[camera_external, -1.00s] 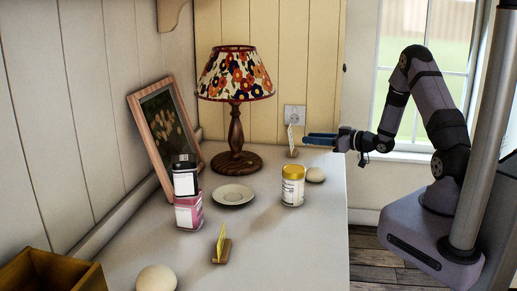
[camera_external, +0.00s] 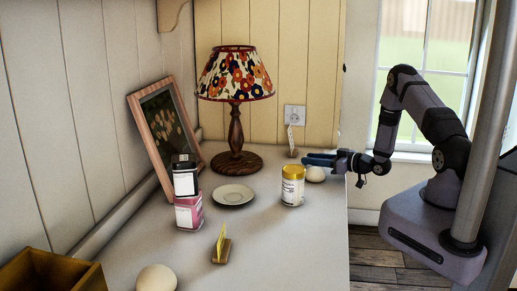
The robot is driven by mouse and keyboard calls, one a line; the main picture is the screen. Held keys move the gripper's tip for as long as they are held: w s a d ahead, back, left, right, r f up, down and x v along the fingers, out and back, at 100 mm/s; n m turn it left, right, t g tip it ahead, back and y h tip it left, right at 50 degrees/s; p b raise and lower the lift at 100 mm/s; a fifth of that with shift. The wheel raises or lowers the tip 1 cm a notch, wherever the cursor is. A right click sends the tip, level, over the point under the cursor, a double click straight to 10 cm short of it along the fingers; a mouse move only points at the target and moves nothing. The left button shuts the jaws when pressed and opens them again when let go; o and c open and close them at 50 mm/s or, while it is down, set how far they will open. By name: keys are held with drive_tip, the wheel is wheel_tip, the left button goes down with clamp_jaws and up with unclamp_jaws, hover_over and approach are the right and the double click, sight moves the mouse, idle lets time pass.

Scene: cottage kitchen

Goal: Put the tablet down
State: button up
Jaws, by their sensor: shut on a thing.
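My gripper (camera_external: 320,160) is over the far right part of the worktop, low and pointing left, just above and behind a pale round ball (camera_external: 315,174). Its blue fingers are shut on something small. I take this to be the tablet, but I cannot make it out between the fingers at this size. Whether it touches the worktop (camera_external: 270,255) cannot be told.
A white jar with a gold lid (camera_external: 293,187) stands left of the ball. A lamp (camera_external: 236,120), saucer (camera_external: 234,199), stacked boxes (camera_external: 187,205) and picture frame (camera_external: 160,130) stand left. The front right worktop is clear.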

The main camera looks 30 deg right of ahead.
sight(327, 172)
drive_tip(key=shift+f, duration=0.3)
drive_tip(key=shift+f+b, duration=0.3)
drive_tip(key=o, duration=1)
drive_tip(key=shift+r, duration=0.1)
drive_tip(key=shift+r+p, duration=0.1)
drive_tip(key=shift+p, duration=0.2)
drive_tip(key=shift+s+d, duration=0.15)
drive_tip(key=shift+s, duration=0.05)
drive_tip(key=b+v, duration=0.2)
drive_tip(key=v, duration=0.1)
drive_tip(key=b+v, duration=0.1)
drive_tip(key=v, duration=0.1)
drive_tip(key=shift+s+d+f, duration=0.1)
drive_tip(key=shift+s+f, duration=0.2)
drive_tip(key=shift+f, duration=0.1)
drive_tip(key=shift+o, duration=0.5)
drive_tip(key=shift+s+d+r+b, duration=0.1)
drive_tip(key=shift+s+b, duration=0.1)
drive_tip(key=shift+s, duration=0.15)
drive_tip(key=shift+s+d+r+b, duration=0.1)
drive_tip(key=shift+s+b, duration=0.05)
drive_tip(key=shift+s, duration=0.2)
